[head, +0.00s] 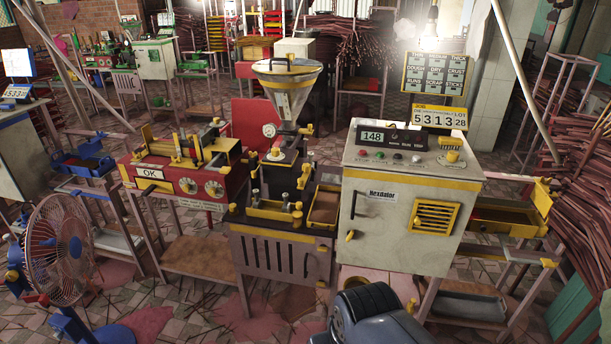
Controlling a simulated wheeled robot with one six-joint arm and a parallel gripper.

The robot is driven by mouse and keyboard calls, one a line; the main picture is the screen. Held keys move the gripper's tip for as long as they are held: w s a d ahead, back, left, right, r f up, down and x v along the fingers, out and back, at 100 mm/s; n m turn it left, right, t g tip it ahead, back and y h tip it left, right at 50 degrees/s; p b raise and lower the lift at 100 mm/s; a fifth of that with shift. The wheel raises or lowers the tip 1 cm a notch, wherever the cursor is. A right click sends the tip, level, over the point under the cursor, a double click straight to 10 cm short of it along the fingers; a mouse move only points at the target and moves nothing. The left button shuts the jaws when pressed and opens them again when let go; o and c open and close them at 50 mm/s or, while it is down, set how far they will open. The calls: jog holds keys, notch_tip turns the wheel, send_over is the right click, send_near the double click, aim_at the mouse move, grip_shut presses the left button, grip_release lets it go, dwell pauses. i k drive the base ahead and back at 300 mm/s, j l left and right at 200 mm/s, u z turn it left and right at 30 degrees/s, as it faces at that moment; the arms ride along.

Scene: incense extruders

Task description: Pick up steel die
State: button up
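I cannot single out the steel die for sure; several small metal parts are too small to tell apart. Small silver pieces stand around the yellow-edged tray (283,214) on the middle machine (280,255). Above that machine is a metal hopper (287,85) with a yellow rim. A dark grey-blue rounded part at the bottom centre looks like my own arm. My gripper is not in view, so its opening and anything in it are hidden.
A white cabinet (398,225) with a display and knobs stands right of the middle machine. A red machine (174,172) with gauges stands left. Bundles of sticks (585,200) crowd the right. Tiled floor shows in front.

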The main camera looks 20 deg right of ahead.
aim_at(311, 154)
jog(key=i+u, duration=0.15)
jog(key=i, duration=0.55)
jog(key=i+u, duration=0.1)
jog(key=i, duration=0.55)
jog(key=i+l+u, duration=0.15)
jog(key=i, duration=0.55)
